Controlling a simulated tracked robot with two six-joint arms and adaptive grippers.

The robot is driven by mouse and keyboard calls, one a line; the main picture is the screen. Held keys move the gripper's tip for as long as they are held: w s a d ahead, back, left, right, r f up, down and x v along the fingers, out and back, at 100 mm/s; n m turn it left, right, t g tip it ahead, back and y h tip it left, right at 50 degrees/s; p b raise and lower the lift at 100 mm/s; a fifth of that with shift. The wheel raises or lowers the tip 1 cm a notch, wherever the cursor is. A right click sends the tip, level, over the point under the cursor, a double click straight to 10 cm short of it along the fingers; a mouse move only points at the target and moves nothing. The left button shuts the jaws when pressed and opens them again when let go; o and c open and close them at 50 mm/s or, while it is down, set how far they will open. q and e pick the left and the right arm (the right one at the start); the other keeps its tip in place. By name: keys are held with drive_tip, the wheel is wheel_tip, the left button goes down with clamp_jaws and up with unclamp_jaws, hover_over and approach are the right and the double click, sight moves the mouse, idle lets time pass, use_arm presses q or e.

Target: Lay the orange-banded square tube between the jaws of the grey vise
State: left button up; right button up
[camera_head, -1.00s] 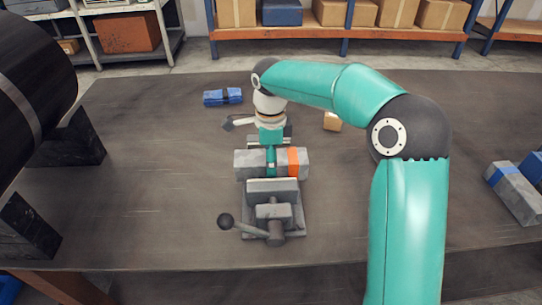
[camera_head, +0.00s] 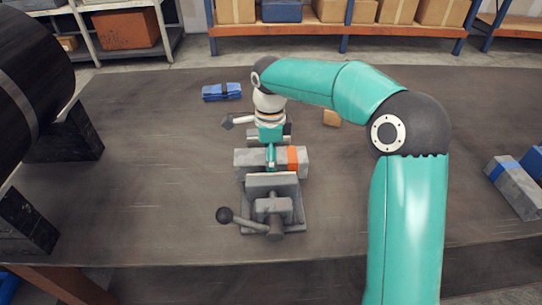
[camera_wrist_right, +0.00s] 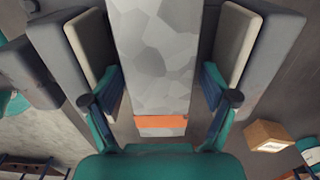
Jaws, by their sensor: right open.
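The grey square tube with an orange band (camera_head: 293,159) lies crosswise in the grey vise (camera_head: 272,181), between its near and far jaws. In the right wrist view the tube (camera_wrist_right: 160,60) runs down the middle, with a vise jaw on each side. My right gripper (camera_head: 271,158) is over the middle of the tube. Its two fingers are open and straddle the tube, one in each space between tube and jaw (camera_wrist_right: 163,85). Narrow gaps seem to separate the fingers from the tube. The tube's underside is hidden. My left gripper is not in view.
A large black pipe (camera_head: 30,70) rests on black supports (camera_head: 72,139) at the left. A blue block (camera_head: 220,92) and a tan block (camera_head: 331,118) lie farther back. A blue-banded grey tube (camera_head: 514,190) lies at the right edge. The table (camera_head: 130,190) left of the vise is clear.

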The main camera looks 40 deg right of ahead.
wheel_tip(320, 180, up, 12)
idle(0.7)
drive_tip(key=shift+f, duration=0.1)
idle(0.7)
